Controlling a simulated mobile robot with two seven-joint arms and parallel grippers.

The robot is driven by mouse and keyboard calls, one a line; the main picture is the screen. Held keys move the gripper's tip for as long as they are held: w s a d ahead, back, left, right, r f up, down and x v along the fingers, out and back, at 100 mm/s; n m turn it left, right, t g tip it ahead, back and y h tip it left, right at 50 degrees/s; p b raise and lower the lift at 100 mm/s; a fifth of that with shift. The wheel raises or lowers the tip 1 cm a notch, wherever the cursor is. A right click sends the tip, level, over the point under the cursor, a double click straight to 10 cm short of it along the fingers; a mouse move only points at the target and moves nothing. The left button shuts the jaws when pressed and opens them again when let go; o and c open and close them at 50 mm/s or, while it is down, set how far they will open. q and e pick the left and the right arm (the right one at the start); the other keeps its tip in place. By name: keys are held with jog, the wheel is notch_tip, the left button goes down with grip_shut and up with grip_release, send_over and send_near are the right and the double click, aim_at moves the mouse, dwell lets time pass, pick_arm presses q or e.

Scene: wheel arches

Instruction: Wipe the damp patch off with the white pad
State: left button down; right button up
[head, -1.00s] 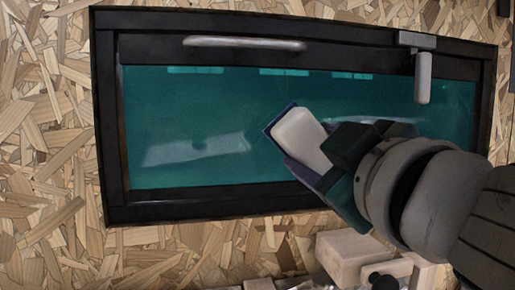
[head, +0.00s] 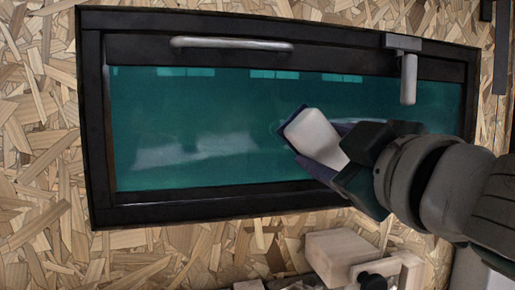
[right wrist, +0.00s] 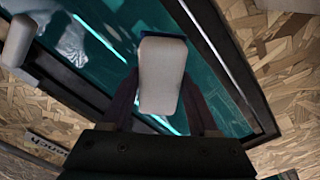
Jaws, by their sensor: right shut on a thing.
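The white pad (head: 314,133), with a dark blue edge, is held in my right gripper (head: 322,150) over the teal glass pane (head: 230,105) in a black frame. It also shows in the right wrist view (right wrist: 162,72), between the two dark fingers. I cannot tell whether the pad touches the glass. A pale smear (head: 195,150) lies on the lower left of the pane, left of the pad; I cannot tell whether it is the damp patch or a reflection. My right wrist hides part of the pane's right side. My left gripper is not in view.
A silver handle bar (head: 230,44) runs along the frame's top, and a grey latch (head: 408,75) hangs at its upper right. Wooden blocks (head: 342,255) stand below the frame. Chipboard (head: 40,150) surrounds the frame.

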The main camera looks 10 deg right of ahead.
aim_at(290, 144)
jog(key=shift+w+d+b, duration=0.2)
jog(key=shift+d+b, duration=0.1)
jog(key=shift+d, duration=2.05)
jog(key=d, duration=0.4)
jog(key=shift+w, duration=0.1)
jog(key=shift+a, duration=0.2)
jog(key=shift+a, duration=2.8)
jog(key=shift+s+a+p, duration=0.2)
jog(key=shift+a+p, duration=0.15)
jog(key=shift+a, duration=2.8)
jog(key=shift+s, duration=0.15)
